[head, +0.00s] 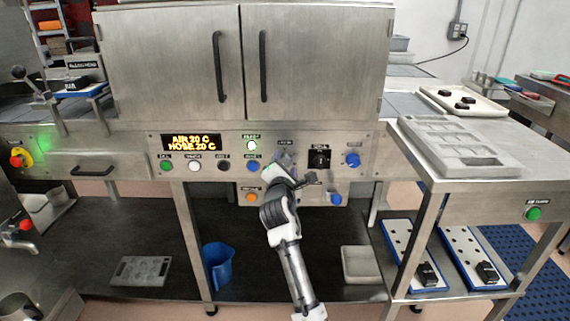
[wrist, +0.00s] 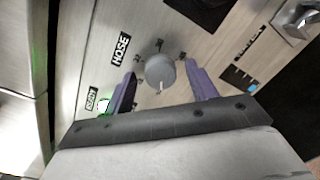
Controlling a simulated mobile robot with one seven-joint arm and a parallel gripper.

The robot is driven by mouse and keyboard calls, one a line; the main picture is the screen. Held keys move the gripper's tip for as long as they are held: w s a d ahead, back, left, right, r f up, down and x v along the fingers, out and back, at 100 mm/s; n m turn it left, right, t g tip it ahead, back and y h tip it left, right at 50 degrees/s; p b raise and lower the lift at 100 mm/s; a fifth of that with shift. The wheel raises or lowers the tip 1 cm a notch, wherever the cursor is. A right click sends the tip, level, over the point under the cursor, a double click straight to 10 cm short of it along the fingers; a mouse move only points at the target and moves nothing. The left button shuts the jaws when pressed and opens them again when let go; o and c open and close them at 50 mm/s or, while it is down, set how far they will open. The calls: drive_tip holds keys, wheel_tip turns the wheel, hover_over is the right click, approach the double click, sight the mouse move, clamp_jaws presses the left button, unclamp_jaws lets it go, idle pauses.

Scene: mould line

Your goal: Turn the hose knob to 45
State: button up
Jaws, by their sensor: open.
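The hose knob (wrist: 160,71) is a round grey dial beside the black HOSE label (wrist: 121,48) in the wrist view. A pale pointer line on it faces the bottom of that picture. Small marks surround it, too small to read. My gripper (wrist: 161,77) is open, with one purple finger on each side of the knob and visible gaps between. In the head view my gripper (head: 286,163) is at the control panel and hides the knob. The display (head: 191,142) reads AIR 20 C and HOSE 20 C.
A black switch (head: 319,159) and a blue knob (head: 352,160) sit right of my gripper. A lit button (head: 252,145) and several coloured buttons are to its left. Cabinet doors (head: 180,65) are above. A blue jug (head: 218,265) stands on the shelf below.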

drive_tip(key=shift+w, duration=0.2)
drive_tip(key=c, duration=1)
drive_tip(key=shift+m, duration=0.3)
